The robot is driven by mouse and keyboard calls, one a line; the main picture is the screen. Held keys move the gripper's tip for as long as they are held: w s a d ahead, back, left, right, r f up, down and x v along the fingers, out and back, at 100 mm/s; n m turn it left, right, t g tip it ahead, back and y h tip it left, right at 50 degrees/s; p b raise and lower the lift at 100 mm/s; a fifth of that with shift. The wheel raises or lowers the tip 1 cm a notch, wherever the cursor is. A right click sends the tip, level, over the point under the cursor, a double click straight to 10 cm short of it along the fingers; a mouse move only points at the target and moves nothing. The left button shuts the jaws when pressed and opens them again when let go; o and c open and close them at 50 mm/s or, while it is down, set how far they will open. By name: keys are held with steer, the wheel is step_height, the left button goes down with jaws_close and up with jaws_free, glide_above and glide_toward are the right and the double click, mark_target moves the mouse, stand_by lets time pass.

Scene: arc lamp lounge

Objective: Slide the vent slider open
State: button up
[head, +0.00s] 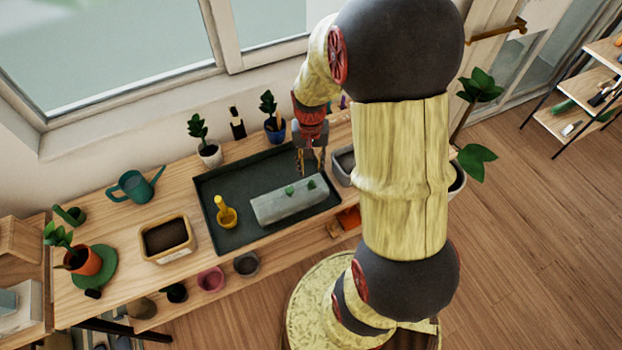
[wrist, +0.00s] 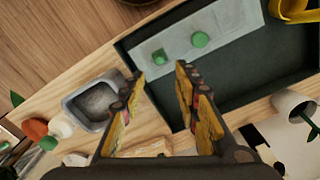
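A long grey box (head: 287,204) lies in the dark tray (head: 215,187) on the wooden bench, with two small green knobs on its top. In the wrist view the box (wrist: 220,22) shows near the top, with one green knob (wrist: 200,40) and another green knob (wrist: 159,57) towards its near end. I cannot tell which part is the vent slider. My gripper (head: 311,168) is over the tray's back right part, behind the box. In the wrist view my gripper (wrist: 158,85) is open and empty, its fingertips apart from the knobs.
A yellow watering piece (head: 226,215) stands in the tray left of the box. A grey container (head: 343,168) sits right of the tray. Potted plants, including one in a blue pot (head: 274,130), line the back. A soil box (head: 166,240) stands left.

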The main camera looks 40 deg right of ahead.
mark_target(311, 182)
steer(key=shift+s+a+f, duration=0.15)
steer(key=shift+s+f, duration=0.1)
steer(key=shift+f, duration=0.1)
step_height(311, 182, down, 7)
steer(key=shift+f+b, duration=0.1)
steer(key=shift+b, duration=0.65)
steer(key=c, duration=0.3)
jaws_close()
